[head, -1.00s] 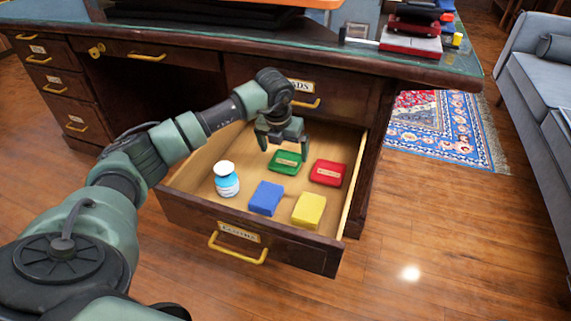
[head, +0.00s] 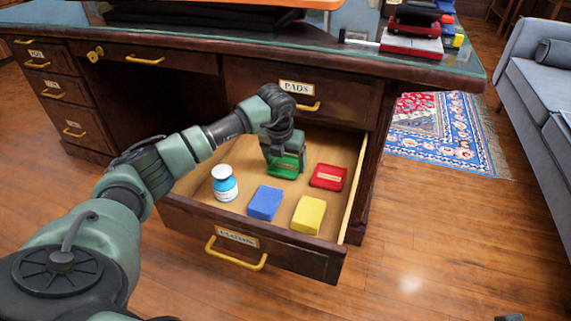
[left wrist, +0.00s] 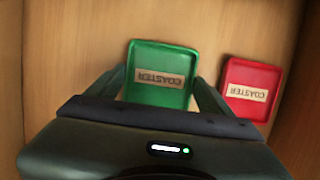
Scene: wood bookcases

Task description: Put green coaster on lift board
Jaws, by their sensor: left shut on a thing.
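The green coaster (head: 284,170) lies in the open drawer (head: 260,222), towards its back. My left gripper (head: 285,160) is down in the drawer, shut on the green coaster with one finger at each side. In the left wrist view the green coaster (left wrist: 161,75) sits between the fingers and its label reads COASTER upside down. The coaster looks at or close to the drawer floor; I cannot tell if it touches. I cannot make out which thing is the lift board.
Beside the green coaster is a red coaster (head: 328,177). A blue block (head: 265,203), a yellow block (head: 308,214) and a white-and-blue bottle (head: 224,184) stand nearer the drawer front. The glass-topped desk (head: 270,50) overhangs the drawer; red and black items (head: 413,38) stand on its right.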

